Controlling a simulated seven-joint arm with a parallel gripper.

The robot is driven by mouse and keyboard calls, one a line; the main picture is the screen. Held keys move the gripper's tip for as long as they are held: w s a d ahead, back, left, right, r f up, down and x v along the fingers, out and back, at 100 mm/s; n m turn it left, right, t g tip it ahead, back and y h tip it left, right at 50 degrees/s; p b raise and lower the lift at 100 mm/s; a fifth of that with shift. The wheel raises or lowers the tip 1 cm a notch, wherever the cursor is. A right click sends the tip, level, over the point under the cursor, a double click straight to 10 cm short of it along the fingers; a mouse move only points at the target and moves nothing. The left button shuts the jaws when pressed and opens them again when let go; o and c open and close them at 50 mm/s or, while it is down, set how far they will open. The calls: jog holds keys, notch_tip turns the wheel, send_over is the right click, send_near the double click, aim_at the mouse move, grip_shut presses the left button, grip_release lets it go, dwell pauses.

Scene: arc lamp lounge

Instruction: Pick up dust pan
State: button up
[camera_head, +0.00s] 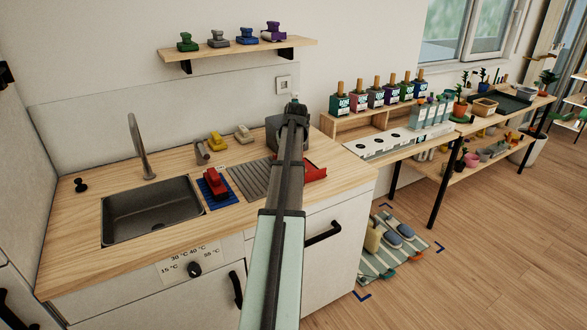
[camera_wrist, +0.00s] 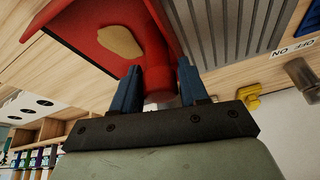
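The red dust pan (camera_wrist: 95,35) fills the upper left of the wrist view, with a beige patch on its surface. In the head view the dust pan (camera_head: 316,173) shows only in part at the counter's right side, behind my arm. Its thick red handle (camera_wrist: 158,72) lies between the two blue fingers of my gripper (camera_wrist: 159,85). The fingers are spread apart on either side of the handle; whether they touch it is hard to see. In the head view my arm hides the fingertips.
The wooden counter (camera_head: 80,240) holds a sink (camera_head: 150,212), a ridged grey drainboard (camera_head: 248,180), a red object (camera_head: 215,184) on a blue mat, and a yellow object (camera_head: 216,142). A shelf with several bottles (camera_head: 375,93) stands to the right. Open floor (camera_head: 480,220) lies at the right.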

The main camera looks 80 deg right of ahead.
grip_shut()
dwell(0.5)
